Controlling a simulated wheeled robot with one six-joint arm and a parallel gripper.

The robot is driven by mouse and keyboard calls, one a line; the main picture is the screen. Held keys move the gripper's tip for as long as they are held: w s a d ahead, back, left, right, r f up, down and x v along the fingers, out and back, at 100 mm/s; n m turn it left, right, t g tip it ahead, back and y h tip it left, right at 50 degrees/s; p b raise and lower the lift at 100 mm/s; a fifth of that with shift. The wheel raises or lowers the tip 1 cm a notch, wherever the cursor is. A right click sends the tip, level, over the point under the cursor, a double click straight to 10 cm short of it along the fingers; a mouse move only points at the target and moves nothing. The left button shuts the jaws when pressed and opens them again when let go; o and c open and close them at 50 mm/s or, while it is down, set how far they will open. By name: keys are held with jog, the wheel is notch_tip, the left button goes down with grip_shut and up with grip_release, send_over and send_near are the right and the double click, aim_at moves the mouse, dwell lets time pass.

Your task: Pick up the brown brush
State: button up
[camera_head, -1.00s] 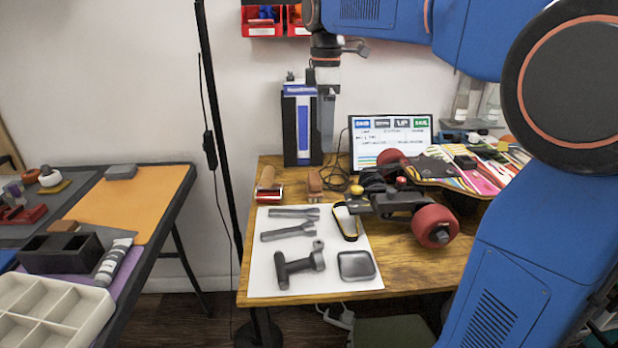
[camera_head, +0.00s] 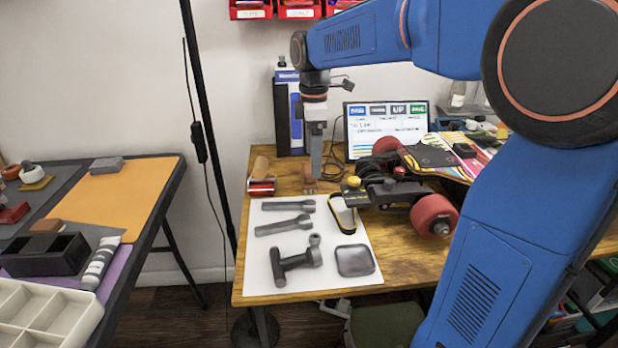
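The brown brush (camera_head: 308,184) stands at the back of the wooden table, just behind the white mat. My gripper (camera_head: 315,176) points straight down, with its fingertips at the top of the brush and covering part of it. I cannot tell whether the fingers are around the brush or only in front of it or above it. The finger opening is seen from the side and too small to read.
A roller with a wooden handle (camera_head: 261,182) lies close to the left of the brush. To the right are a cable, a skateboard truck with red wheels (camera_head: 434,216) and a screen (camera_head: 387,130). A blue and black box (camera_head: 287,112) stands behind. Tools lie on the white mat (camera_head: 264,280).

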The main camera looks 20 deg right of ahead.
aim_at(309, 176)
jog(key=shift+s+a+f, duration=0.1)
jog(key=shift+a+f, duration=0.05)
jog(key=shift+f, duration=0.85)
jog(key=shift+s+a+f, duration=0.1)
jog(key=shift+f, duration=0.85)
jog(key=shift+s+a+f, duration=0.1)
jog(key=shift+a+f, duration=0.05)
jog(key=shift+f, duration=0.85)
jog(key=c, duration=1.1)
